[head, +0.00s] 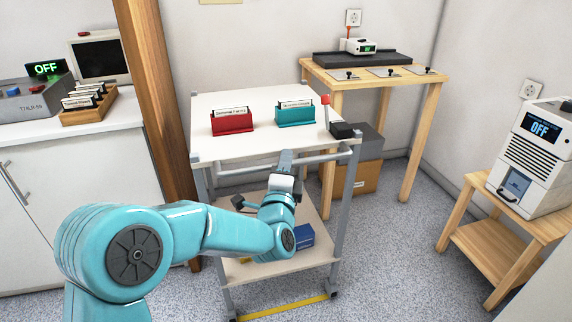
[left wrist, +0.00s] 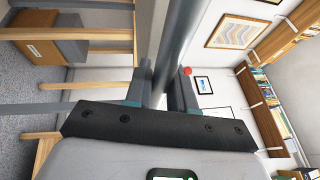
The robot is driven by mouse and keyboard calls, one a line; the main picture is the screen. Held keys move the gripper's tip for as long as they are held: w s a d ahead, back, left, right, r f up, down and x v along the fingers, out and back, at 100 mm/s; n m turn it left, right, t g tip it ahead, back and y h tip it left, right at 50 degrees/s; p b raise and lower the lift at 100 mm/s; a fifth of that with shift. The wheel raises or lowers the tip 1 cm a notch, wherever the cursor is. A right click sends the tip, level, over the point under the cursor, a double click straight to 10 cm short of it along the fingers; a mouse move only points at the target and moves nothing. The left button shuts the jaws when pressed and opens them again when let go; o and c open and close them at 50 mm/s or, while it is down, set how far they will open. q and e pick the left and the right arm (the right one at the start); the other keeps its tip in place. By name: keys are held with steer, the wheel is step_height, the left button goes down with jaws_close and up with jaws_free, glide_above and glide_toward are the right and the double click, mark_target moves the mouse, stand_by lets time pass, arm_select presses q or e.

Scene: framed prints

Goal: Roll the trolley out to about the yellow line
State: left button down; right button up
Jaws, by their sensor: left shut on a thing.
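The trolley (head: 262,145) has a white top, grey legs and a lower shelf. It stands in front of me, against the wooden post on its left. Its grey handle bar (head: 322,157) runs along the near side. My left gripper (head: 286,158) is shut on this bar near its middle; the bar (left wrist: 172,40) passes between the fingers (left wrist: 162,92) in the left wrist view. The yellow line (head: 283,308) lies on the floor by the trolley's near feet. A black lever with a red knob (head: 326,100) stands at the top's right corner. My right gripper is out of view.
A red card box (head: 232,122) and a teal card box (head: 296,114) stand on the trolley top. A blue box (head: 304,237) lies on the lower shelf. A white cabinet (head: 70,190) is left, a wooden table (head: 425,82) behind right, a small stand (head: 480,225) right.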

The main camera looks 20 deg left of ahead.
arm_select(q)
steer(key=shift+w, duration=0.1)
steer(key=c, duration=1.1)
jaws_free()
steer(key=shift+a, duration=0.1)
steer(key=shift+o, duration=0.2)
steer(key=p+v, duration=0.2)
steer(key=v, duration=1.4)
steer(key=shift+f, duration=0.1)
